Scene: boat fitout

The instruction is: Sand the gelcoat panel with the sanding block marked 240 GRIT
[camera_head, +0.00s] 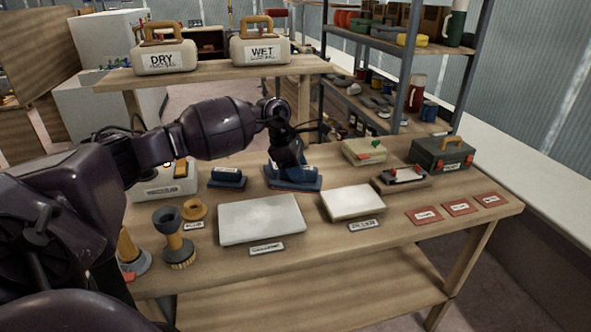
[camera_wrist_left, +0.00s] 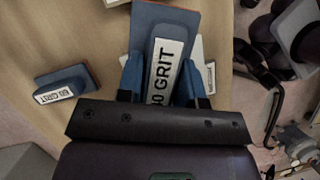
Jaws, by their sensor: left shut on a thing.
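My left gripper (camera_head: 290,166) is shut on a blue sanding block (camera_head: 301,185) near the back of the bench. In the left wrist view the fingers (camera_wrist_left: 161,85) grip both sides of this block (camera_wrist_left: 148,22); its label ends in "0 GRIT", its first part hidden. I cannot tell whether it touches the bench. A second, smaller-looking blue block (camera_head: 227,181) lies to its left, also with a GRIT label in the wrist view (camera_wrist_left: 64,84). Two pale panels, a larger one (camera_head: 262,220) and a smaller one (camera_head: 352,202), lie in front with small labels. My right gripper is not in view.
A brush (camera_head: 176,240) and a yellow ring (camera_head: 195,209) stand left of the larger panel. A clamp-like tool (camera_head: 402,179), a toolbox (camera_head: 441,154) and red cards (camera_head: 424,216) are at right. DRY (camera_head: 164,62) and WET (camera_head: 261,51) containers stand on the raised shelf behind.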

